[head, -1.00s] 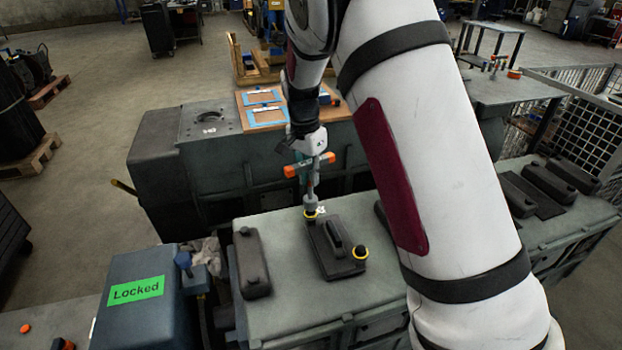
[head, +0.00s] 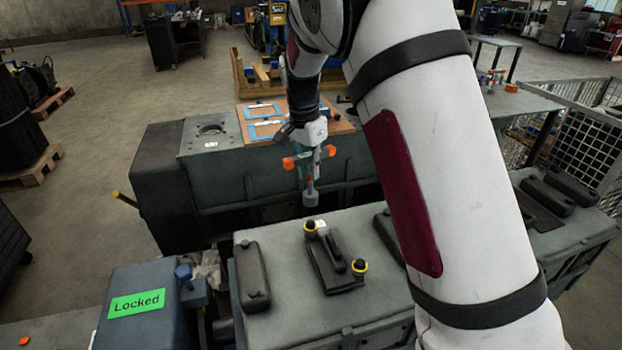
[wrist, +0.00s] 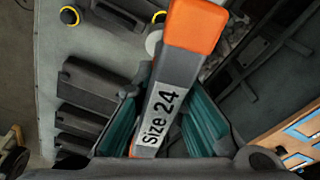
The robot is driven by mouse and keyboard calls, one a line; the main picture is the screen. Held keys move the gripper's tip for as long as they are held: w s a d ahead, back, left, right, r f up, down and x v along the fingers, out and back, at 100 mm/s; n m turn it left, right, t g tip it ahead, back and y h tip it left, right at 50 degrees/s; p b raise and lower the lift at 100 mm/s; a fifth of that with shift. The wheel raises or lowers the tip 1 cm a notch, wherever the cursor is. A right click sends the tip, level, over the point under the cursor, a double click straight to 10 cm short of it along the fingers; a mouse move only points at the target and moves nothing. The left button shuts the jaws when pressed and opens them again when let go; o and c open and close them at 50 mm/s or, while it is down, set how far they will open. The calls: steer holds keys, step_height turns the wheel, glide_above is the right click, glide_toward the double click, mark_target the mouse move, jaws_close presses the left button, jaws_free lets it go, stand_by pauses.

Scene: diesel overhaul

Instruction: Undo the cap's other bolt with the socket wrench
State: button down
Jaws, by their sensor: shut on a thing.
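My gripper (head: 311,148) is shut on the socket wrench (head: 310,182), which has orange handle ends and hangs socket down. In the wrist view the wrench (wrist: 160,112) reads "Size 24" between the teal finger pads of my gripper (wrist: 163,120). The socket is in the air above the dark cap (head: 333,258) on the engine block, apart from it. One yellow-ringed bolt (head: 310,227) sits at the cap's far left corner, just below the socket. The other yellow-ringed bolt (head: 359,267) sits at its near right corner. Both rings also show at the top of the wrist view.
A similar dark cover (head: 252,276) lies left of the cap on the grey engine block (head: 289,322). A blue box with a green "Locked" sign (head: 137,303) stands at the left front. A wooden board with blue frames (head: 262,121) lies behind the gripper.

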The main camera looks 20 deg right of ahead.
steer(key=shift+r, duration=0.7)
steer(key=s+p, duration=0.5)
steer(key=s, duration=0.2)
steer(key=shift+f, duration=0.15)
